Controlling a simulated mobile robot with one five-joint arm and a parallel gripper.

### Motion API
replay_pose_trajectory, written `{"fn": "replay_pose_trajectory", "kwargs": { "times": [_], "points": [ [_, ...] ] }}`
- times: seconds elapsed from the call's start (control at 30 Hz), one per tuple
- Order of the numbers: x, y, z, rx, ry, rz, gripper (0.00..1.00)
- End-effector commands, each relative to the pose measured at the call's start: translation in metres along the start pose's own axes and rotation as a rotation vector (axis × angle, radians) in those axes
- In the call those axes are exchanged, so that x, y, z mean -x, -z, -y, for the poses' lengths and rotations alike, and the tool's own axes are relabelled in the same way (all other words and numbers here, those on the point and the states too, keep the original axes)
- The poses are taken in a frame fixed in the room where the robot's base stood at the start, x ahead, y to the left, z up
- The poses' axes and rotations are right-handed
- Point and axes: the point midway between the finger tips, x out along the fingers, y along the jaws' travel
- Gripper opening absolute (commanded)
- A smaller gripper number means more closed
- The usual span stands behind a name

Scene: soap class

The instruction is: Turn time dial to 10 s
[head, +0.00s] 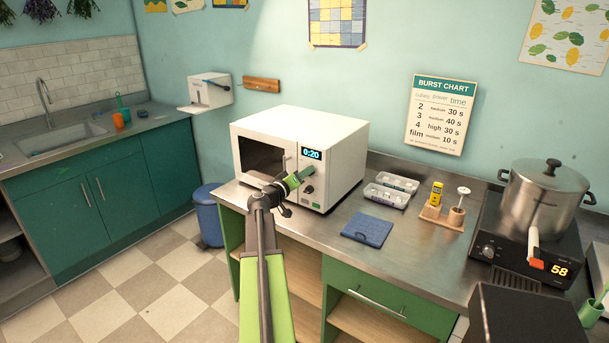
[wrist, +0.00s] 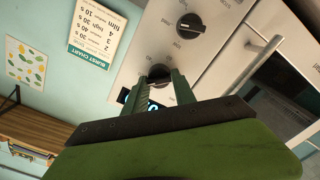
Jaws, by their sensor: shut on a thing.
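The white microwave (head: 345,160) stands on the steel counter. Its blue display (head: 311,154) reads 0:20. My gripper (head: 296,179) is at the control panel, just below the display. In the wrist view, which is upside down, my gripper's green fingers (wrist: 158,80) are shut on the time dial (wrist: 160,72), one on each side. The fingers hide most of that dial and part of the display. The second dial (wrist: 190,27) is free, apart from my fingers; it also shows in the head view (head: 308,189).
The burst chart (head: 438,113) on the wall lists film, medium, 10 s. To the microwave's right are clear trays (head: 386,196), a blue cloth (head: 368,229), a yellow bottle (head: 437,193) and a pot (head: 545,195) on a hot plate reading 58. The door handle (wrist: 265,53) is beside the panel.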

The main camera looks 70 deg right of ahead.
Motion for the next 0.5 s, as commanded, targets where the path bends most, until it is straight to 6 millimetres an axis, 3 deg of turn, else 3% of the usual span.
{"fn": "replay_pose_trajectory", "kwargs": {
  "times": [0.5],
  "points": [
    [0.0001,0.0004,0.0015,0.276,0.001,-0.002,0.0]
  ]
}}
